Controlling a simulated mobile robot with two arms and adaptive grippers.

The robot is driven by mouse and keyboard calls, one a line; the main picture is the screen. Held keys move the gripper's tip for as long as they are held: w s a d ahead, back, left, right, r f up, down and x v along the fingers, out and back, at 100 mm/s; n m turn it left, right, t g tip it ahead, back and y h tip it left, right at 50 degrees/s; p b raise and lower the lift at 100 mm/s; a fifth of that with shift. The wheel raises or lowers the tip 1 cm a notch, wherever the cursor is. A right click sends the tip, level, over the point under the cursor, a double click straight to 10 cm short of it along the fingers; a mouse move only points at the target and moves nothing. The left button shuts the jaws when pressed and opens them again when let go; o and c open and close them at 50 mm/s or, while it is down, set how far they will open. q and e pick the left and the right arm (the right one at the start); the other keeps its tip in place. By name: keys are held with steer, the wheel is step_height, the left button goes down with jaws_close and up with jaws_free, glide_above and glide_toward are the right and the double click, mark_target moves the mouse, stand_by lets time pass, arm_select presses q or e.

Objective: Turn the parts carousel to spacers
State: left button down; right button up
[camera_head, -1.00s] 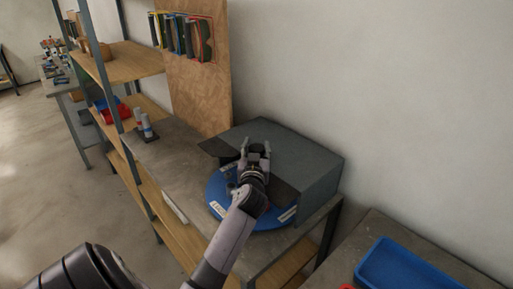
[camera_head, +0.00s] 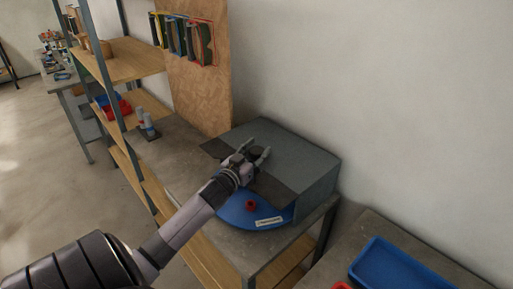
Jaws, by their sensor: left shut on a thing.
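The parts carousel is a round blue turntable (camera_head: 236,212) on a grey bench. A dark plate and grey housing cover its far part, so only its front shows. A small red part (camera_head: 250,204) sits on it, and a white label (camera_head: 268,221) is on its front edge; the label's text is too small to read. My left gripper (camera_head: 252,155) reaches in from the left, above the carousel's covered side. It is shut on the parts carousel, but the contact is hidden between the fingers. My right gripper is not in view.
The grey housing (camera_head: 312,180) stands at the bench's back. A chipboard panel (camera_head: 203,100) with coloured holders rises behind the bench. A shelf rack (camera_head: 120,62) stands at left. A blue tray (camera_head: 400,272) lies on another table at lower right. Grey cylinders (camera_head: 148,126) stand on the bench.

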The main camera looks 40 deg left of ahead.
arm_select(q)
steer(key=m+h, duration=0.1)
steer(key=h, duration=0.1)
steer(key=shift+m+h, duration=0.7)
steer(key=shift+h, duration=0.2)
steer(key=shift+f+m+h+b, duration=0.1)
steer(key=shift+m+h+b, duration=0.8)
steer(key=shift+h, duration=0.7)
steer(key=m+g+h+b, duration=0.1)
steer(key=m+h+b, duration=0.1)
steer(key=h+b, duration=0.1)
steer(key=m+g+h+b, duration=0.2)
steer(key=m+h+b, duration=0.1)
steer(key=b, duration=0.3)
steer(key=shift+h, duration=0.7)
steer(key=shift+m+g+h+b, duration=0.6)
steer(key=shift+m+h+b, duration=0.1)
steer(key=shift+m+b, duration=0.15)
steer(key=shift+m+g+h+b, duration=0.55)
steer(key=shift+g+h+b, duration=0.05)
steer(key=shift+g+h, duration=0.1)
